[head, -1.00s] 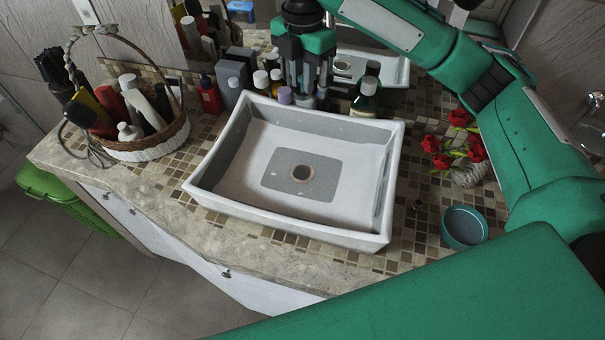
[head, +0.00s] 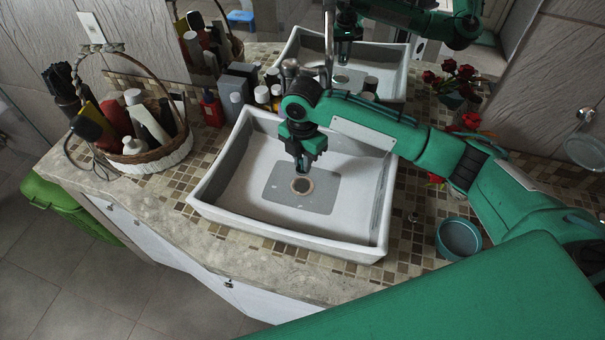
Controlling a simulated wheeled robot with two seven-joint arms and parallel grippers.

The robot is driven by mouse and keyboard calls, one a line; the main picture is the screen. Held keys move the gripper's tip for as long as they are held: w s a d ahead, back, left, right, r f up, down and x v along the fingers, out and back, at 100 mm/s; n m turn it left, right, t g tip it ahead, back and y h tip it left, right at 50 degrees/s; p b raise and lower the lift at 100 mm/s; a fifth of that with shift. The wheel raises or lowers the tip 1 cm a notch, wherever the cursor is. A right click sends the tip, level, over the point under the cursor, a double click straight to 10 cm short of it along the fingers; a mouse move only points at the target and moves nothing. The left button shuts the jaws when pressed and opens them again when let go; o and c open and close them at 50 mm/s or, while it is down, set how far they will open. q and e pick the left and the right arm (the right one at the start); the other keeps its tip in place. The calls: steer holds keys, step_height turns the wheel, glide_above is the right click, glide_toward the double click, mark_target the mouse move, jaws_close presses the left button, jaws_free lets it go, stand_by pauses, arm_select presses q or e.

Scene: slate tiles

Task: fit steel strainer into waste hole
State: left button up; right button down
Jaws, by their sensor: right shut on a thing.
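The white rectangular sink basin (head: 225,207) stands on the tiled counter. Its waste hole (head: 302,186) is a dark round opening with a light ring in the grey patch of the basin floor. My right gripper (head: 301,171) points down inside the basin, just above and behind the hole as seen here. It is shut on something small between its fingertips. The steel strainer cannot be made out clearly; the fingers hide most of what is held. I cannot tell whether it touches the hole. My left gripper is out of view.
A wicker basket (head: 150,163) of toiletries stands left of the basin. Bottles (head: 262,97) line its back edge. A teal round bowl (head: 459,239) and red flowers (head: 470,121) are at the right. A mirror behind reflects the basin and my arm.

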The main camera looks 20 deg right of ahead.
mark_target(302, 164)
step_height(302, 164, down, 4)
steer(key=shift+r, duration=0.2)
step_height(302, 164, down, 4)
steer(key=shift+r+p, duration=0.15)
steer(key=shift+p, duration=0.65)
steer(key=shift+f, duration=0.35)
steer(key=c, duration=1.4)
jaws_free()
steer(key=shift+f, duration=0.1)
steer(key=shift+o, duration=0.2)
